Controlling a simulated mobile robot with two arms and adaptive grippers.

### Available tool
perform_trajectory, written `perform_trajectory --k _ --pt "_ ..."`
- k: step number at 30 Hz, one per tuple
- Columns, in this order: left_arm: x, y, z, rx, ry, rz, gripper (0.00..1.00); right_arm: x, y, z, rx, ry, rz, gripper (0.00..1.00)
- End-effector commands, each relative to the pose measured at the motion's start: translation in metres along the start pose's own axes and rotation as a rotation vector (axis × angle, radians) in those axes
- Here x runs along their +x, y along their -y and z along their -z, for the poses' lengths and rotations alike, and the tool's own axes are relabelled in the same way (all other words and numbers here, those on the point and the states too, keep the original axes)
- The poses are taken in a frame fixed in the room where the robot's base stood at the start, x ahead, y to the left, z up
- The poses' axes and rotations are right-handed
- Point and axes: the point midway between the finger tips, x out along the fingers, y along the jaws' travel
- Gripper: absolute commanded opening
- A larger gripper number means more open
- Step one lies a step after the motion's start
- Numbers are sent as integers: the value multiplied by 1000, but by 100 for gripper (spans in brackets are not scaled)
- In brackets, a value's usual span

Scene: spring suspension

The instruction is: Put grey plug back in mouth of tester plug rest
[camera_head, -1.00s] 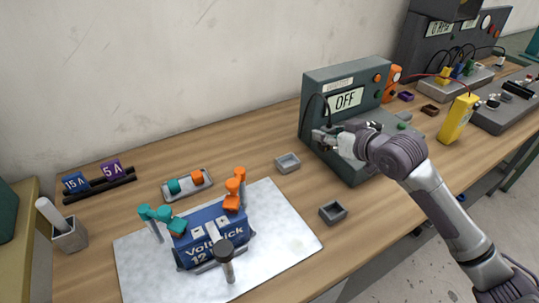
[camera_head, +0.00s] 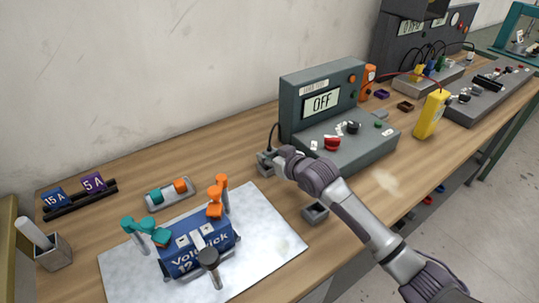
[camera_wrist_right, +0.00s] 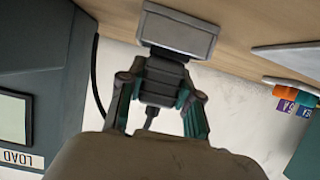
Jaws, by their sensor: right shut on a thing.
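My right gripper (camera_head: 277,160) is shut on the dark grey plug (camera_wrist_right: 161,80), with its green-padded fingers on either side in the right wrist view. A dark cable runs from the plug and loops to the tester (camera_head: 322,105). The small grey plug rest (camera_wrist_right: 180,32) lies at the plug's far end in the wrist view; the plug overlaps its edge there, and I cannot tell whether it is in the mouth. In the head view the rest (camera_head: 264,160) is partly hidden by my gripper. My left gripper is not in view.
The tester, reading OFF, stands right of my gripper. A blue battery (camera_head: 198,247) with clamps sits on a pale mat (camera_head: 265,245) to the left. A second grey tray (camera_head: 315,212) lies nearer the front edge. A yellow meter (camera_head: 432,113) stands farther right.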

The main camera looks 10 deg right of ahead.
Motion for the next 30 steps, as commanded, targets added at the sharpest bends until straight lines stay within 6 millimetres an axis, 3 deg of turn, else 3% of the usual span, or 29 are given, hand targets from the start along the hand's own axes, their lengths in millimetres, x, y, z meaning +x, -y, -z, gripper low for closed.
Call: perform_trajectory --k 8,9,13,24,30 --pt "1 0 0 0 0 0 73 1 0 -2 0 0 0 0" --pt "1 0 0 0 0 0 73 1 0 -3 1 0 0 35" --pt "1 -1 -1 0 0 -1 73 1 0 -3 0 0 0 57" --pt "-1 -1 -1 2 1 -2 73 -1 0 2 0 -1 0 59" --pt "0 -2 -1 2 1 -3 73 -30 -1 0 -1 1 -1 59"
